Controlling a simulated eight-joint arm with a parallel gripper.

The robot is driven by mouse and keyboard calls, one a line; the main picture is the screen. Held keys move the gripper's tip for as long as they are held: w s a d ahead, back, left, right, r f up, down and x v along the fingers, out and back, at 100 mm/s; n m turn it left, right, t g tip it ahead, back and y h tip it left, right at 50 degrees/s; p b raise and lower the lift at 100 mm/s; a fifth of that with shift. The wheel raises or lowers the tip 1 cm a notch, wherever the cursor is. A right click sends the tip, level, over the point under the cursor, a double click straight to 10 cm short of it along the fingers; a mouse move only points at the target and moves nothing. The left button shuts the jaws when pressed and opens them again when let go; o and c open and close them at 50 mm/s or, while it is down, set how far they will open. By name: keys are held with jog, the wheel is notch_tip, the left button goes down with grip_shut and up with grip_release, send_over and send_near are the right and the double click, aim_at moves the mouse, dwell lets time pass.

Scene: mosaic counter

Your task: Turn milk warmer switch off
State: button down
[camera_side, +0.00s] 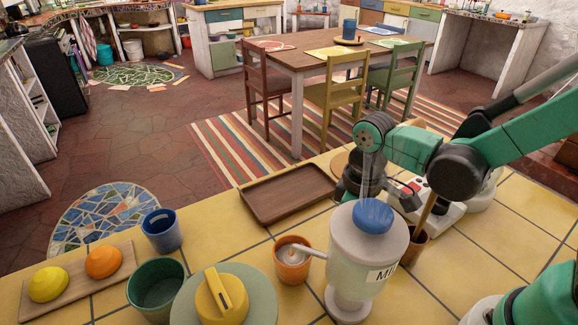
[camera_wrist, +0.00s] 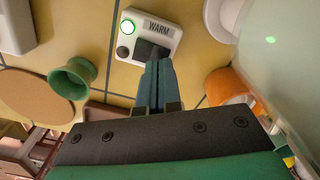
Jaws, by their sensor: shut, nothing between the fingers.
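The milk warmer switch is a small white box (camera_wrist: 166,37) marked WARM, at the top middle of the wrist view. A dark rocker or lever lies at the box's lower edge, partly hidden by my fingers. My gripper (camera_wrist: 153,66) is shut and empty, its tips at or just over this dark part; I cannot tell whether they touch. In the side view the milk container (camera_side: 352,275) with a blue lid (camera_side: 373,215) stands in front of my gripper; the switch cannot be made out there.
An orange cup (camera_side: 293,267) stands left of the milk container. A brown cup (camera_side: 413,247) with a wooden stick stands to its right. A brown tray (camera_side: 285,193) lies behind, on the yellow tiled counter. A green flared object (camera_wrist: 70,80) is left of the switch.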

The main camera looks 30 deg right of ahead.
jog(key=shift+f, duration=0.6)
dwell(0.3)
jog(key=shift+r, duration=3.5)
jog(key=d+r+m+t, duration=0.3)
jog(key=d+m+t, duration=0.3)
jog(key=t, duration=0.1)
jog(key=shift+r, duration=0.35)
